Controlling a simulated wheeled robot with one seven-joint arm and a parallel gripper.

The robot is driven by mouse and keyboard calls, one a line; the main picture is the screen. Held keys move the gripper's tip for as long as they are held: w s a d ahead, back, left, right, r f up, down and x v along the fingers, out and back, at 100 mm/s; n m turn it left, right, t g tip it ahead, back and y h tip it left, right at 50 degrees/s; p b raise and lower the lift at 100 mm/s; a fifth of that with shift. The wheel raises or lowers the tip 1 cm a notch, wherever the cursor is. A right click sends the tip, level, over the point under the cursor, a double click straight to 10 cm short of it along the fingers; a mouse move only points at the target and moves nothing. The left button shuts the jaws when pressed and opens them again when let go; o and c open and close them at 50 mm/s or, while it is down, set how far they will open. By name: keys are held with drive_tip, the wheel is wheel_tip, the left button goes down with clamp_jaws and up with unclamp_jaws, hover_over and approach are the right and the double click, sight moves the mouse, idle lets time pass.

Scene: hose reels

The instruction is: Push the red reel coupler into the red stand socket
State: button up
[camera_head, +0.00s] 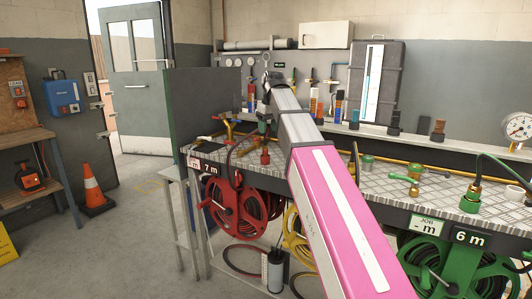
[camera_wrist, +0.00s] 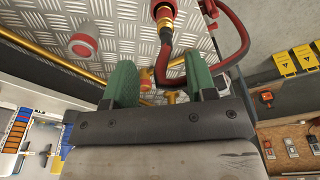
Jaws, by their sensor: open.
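In the wrist view the red coupler (camera_wrist: 164,10) with its brass collar (camera_wrist: 166,33) lies just beyond the fingertips of my gripper (camera_wrist: 160,66). Its dark red hose runs down between the two green fingers and loops to the right. The fingers are apart, and I see no firm grip on the coupler or hose. A round grey piece with a red ring (camera_wrist: 82,46), apparently the red socket, stands on the tread plate to the left, apart from the coupler. In the head view my gripper (camera_head: 264,125) is above the bench, over a small red fitting (camera_head: 265,156).
The red reel (camera_head: 240,207) hangs under the bench front. Yellow pipes and valves (camera_head: 228,128) stand near my gripper. A dark panel (camera_head: 203,105) stands at the bench's left end.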

sight(265, 145)
drive_tip(key=f, duration=0.3)
drive_tip(key=shift+w+a, duration=0.1)
drive_tip(key=shift+w, duration=0.1)
drive_tip(key=shift+w+a+f, duration=0.1)
drive_tip(key=shift+a+f, duration=0.1)
drive_tip(key=shift+f, duration=0.6)
drive_tip(key=shift+w+a+f, duration=0.1)
drive_tip(key=shift+a+f, duration=0.1)
drive_tip(key=shift+f, duration=0.65)
drive_tip(key=shift+a+f, duration=0.2)
drive_tip(key=shift+f, duration=0.6)
drive_tip(key=shift+c, duration=0.3)
clamp_jaws()
